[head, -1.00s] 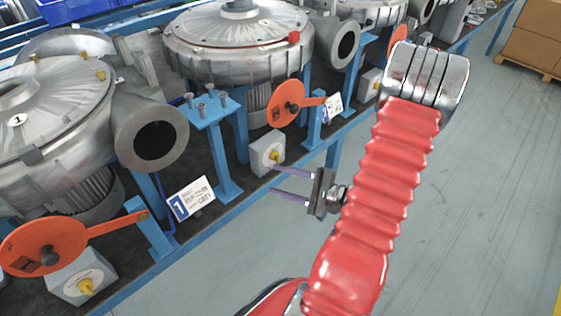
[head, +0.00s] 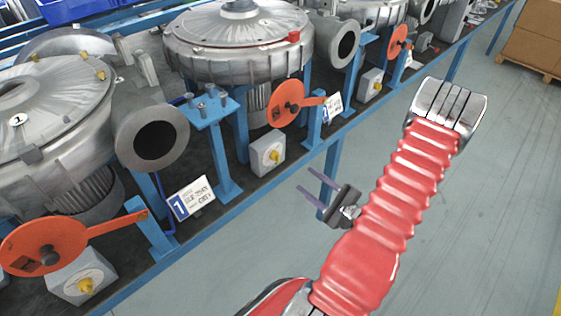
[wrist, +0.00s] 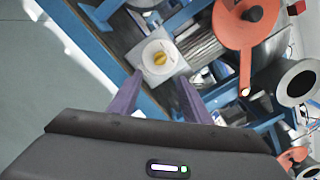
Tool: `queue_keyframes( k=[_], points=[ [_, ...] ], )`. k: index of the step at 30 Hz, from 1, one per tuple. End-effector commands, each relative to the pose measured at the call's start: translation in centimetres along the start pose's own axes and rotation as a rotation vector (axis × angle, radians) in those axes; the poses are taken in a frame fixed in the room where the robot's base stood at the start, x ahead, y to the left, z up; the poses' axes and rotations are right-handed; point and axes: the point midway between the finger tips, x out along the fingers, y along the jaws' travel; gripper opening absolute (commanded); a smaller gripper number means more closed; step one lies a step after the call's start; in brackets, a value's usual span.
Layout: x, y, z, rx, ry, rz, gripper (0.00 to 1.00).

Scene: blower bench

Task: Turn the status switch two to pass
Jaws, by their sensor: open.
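The second status switch is a pale grey box (head: 261,158) with a yellow knob (head: 274,157), on the bench near the second blower. In the wrist view the same box (wrist: 148,71) and yellow knob (wrist: 160,58) show just beyond and between my fingers. The way the knob points is too small to read. My gripper (head: 305,180) is open and empty, with two purple fingers apart. It is right of the switch in the head view and not touching it. The fingers also show in the wrist view (wrist: 156,84).
An orange disc with a lever (head: 287,103) stands just above the switch, and a blue post (head: 315,125) beside it. Another switch (head: 83,280) is at lower left, another (head: 371,84) farther back.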

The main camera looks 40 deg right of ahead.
Motion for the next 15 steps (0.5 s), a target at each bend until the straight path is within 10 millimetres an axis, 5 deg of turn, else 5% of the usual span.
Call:
queue_keyframes(
  k=[15],
  points=[
    [5.1,0.1,0.1,-0.001,-0.003,0.003,0.44]
  ],
)
